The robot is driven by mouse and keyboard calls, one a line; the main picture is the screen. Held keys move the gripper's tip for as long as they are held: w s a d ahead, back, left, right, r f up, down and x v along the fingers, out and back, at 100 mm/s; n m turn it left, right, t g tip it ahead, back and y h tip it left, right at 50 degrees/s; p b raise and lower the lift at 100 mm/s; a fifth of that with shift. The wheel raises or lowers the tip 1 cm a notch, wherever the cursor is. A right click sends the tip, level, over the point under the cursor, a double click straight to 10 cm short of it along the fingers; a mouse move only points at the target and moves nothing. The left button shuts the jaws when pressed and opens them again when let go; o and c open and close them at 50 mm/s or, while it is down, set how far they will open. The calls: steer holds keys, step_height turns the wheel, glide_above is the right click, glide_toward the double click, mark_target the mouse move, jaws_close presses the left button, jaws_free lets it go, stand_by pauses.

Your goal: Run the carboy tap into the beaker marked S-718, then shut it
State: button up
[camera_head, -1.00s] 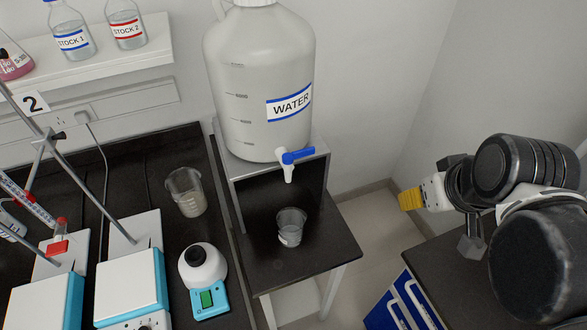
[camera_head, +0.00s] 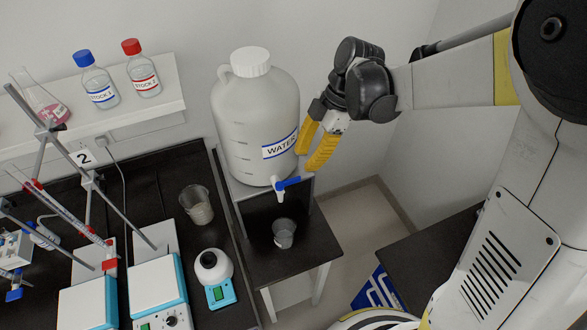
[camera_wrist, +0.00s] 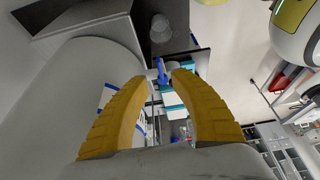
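My gripper (camera_head: 311,158) is open and empty, at the right of the carboy and a little above the tap. In the wrist view its yellow fingers (camera_wrist: 158,82) stand apart, with the blue handle seen beyond the gap between their tips.
Another beaker (camera_head: 197,205) stands on the black bench to the left. A small white and blue mixer (camera_head: 213,275), hotplates (camera_head: 158,290) and a burette stand are nearby. Stock bottles (camera_head: 96,85) sit on the wall shelf. Floor is clear right of the stand.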

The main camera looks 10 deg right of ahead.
mark_target(295, 178)
steer(key=x, duration=0.7)
jaws_close()
